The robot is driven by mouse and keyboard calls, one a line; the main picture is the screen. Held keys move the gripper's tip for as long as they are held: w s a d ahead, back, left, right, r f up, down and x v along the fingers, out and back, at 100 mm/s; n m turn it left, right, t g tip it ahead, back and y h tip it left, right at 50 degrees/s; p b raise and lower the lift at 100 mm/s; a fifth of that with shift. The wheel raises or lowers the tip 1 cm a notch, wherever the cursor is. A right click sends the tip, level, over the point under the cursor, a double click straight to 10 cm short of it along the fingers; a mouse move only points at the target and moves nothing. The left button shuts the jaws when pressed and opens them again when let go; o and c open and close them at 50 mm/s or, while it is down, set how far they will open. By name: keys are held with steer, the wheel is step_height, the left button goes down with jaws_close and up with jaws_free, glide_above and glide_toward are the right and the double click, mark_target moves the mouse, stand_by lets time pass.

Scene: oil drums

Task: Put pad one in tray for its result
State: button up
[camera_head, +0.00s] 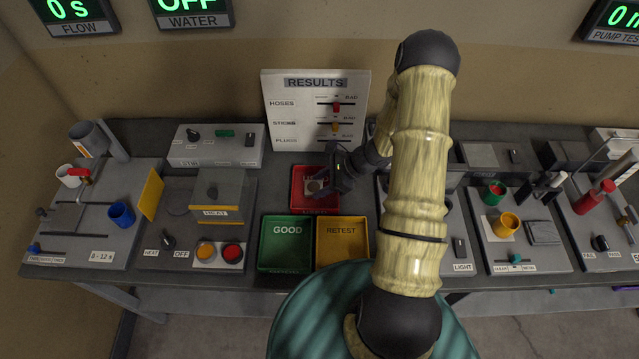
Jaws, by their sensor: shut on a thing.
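My gripper (324,183) is at the red tray (301,204), reaching in from the right. It is shut on a small pale, brownish thing (316,186), which looks like a pad. The pad is over or inside the red tray; I cannot tell whether it touches the bottom. A green tray (287,262) marked GOOD and a yellow tray (342,258) marked RETEST stand in front of the red one, and both look empty. The red tray's front label is too small to read. The RESULTS board (318,138) stands behind, with sliders for hoses, sticks and plugs.
On the left are a heating station (208,215) with a grey box and buttons, and a timer station (88,225) with a blue cup. On the right, stations hold a green cup (494,192), a yellow cup (506,224) and a red-handled tool (594,197). My arm hides part of the bench.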

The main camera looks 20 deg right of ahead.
steer(key=o, duration=1)
steer(key=shift+s, duration=0.15)
steer(key=shift+o, duration=0.2)
steer(key=shift+s+d, duration=0.1)
steer(key=shift+d, duration=0.25)
steer(key=shift+d+r, duration=0.1)
steer(key=shift+r, duration=0.1)
steer(key=b+v, duration=0.1)
steer(key=v, duration=1)
steer(key=shift+a, duration=0.2)
steer(key=shift+d+r, duration=0.1)
steer(key=shift+r, duration=0.05)
